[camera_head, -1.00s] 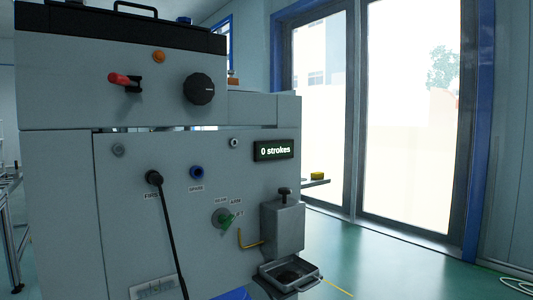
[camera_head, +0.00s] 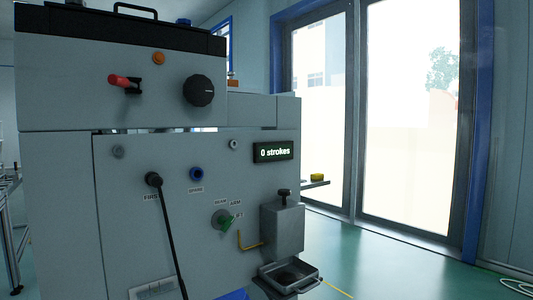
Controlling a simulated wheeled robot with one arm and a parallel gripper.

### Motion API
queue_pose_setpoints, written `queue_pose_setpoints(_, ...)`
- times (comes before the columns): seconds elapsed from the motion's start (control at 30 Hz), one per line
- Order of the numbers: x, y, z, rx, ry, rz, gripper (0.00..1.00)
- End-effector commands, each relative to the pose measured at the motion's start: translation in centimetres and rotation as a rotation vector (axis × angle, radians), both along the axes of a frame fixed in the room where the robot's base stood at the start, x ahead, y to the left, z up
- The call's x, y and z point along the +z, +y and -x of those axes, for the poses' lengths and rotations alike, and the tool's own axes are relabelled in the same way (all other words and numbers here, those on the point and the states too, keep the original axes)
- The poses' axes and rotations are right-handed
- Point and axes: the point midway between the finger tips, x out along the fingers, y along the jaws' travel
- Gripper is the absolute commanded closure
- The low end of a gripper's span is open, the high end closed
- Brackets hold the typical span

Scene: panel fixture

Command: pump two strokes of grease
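The grey panel fixture (camera_head: 130,230) fills the left and middle of the view. A small display (camera_head: 273,151) on it reads "0 strokes". Below the display, at the lower right, a grey box-shaped unit (camera_head: 284,230) has a black knob (camera_head: 284,195) standing on a short stem on its top. A brass-coloured bent tube (camera_head: 246,241) comes out of its left side. A small metal tray (camera_head: 288,281) sits under the unit, with a dark round patch inside. My gripper is not in view.
The panel also carries a red-tipped lever (camera_head: 119,81), a black dial (camera_head: 198,90), an orange button (camera_head: 158,58), a green-handled selector (camera_head: 225,221), a blue socket (camera_head: 197,174) and a plugged black cable (camera_head: 169,240). Open green floor (camera_head: 375,265) lies to the right, before glass doors.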

Motion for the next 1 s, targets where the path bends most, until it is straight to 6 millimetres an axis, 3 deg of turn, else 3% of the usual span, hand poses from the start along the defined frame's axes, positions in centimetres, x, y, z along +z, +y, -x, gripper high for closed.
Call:
queue_pose_setpoints(0.1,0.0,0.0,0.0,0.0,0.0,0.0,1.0)
queue_pose_setpoints(1.0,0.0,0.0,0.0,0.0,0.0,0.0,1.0)
